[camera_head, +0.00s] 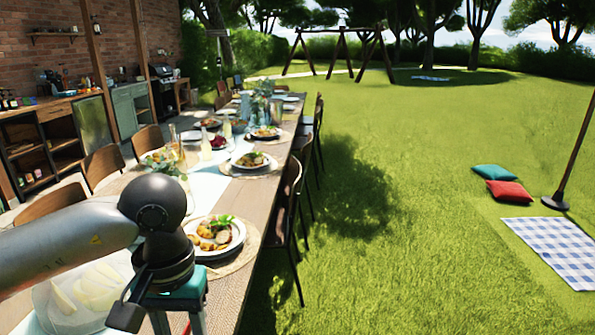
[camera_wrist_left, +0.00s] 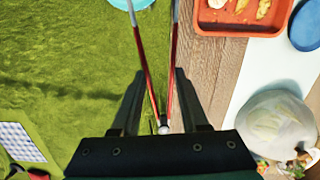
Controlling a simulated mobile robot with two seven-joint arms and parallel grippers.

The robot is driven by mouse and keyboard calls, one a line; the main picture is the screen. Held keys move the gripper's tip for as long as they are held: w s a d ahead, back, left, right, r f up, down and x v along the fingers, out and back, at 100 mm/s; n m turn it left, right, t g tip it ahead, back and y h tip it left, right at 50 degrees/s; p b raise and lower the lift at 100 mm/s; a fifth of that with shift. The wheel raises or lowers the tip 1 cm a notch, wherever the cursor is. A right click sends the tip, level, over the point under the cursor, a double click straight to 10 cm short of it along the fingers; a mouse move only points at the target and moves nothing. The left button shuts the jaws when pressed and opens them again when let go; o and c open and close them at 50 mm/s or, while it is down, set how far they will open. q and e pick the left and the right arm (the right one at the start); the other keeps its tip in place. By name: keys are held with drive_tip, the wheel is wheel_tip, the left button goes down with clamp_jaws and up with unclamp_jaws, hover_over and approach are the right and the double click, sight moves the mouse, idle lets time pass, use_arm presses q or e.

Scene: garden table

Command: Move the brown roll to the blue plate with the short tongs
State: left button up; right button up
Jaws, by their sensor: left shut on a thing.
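My left gripper (camera_wrist_left: 160,85) is shut on the red-handled tongs (camera_wrist_left: 144,60) in the left wrist view. The two arms of the tongs spread apart towards the top edge, and their tips are out of view. In the head view my left gripper (camera_head: 180,300) hangs over the near end of the table, its lower part cut off. A dark blue oval (camera_wrist_left: 306,25), perhaps the blue plate, lies right of a red-orange tray (camera_wrist_left: 212,20). Part of a light blue round thing (camera_wrist_left: 131,4) shows at the top edge. I cannot make out the brown roll for certain. My right gripper is out of view.
Several light-brown food pieces (camera_wrist_left: 264,8) lie in the tray. A clear bowl or cover (camera_wrist_left: 272,118) stands on the table's pale runner; it shows in the head view too (camera_head: 72,312). A filled dinner plate (camera_head: 235,247) is just beyond my gripper. Grass borders the table.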

use_arm(q)
drive_tip(key=shift+s+r, duration=0.1)
idle(0.3)
drive_tip(key=s+f, duration=0.4)
drive_tip(key=f, duration=1.1)
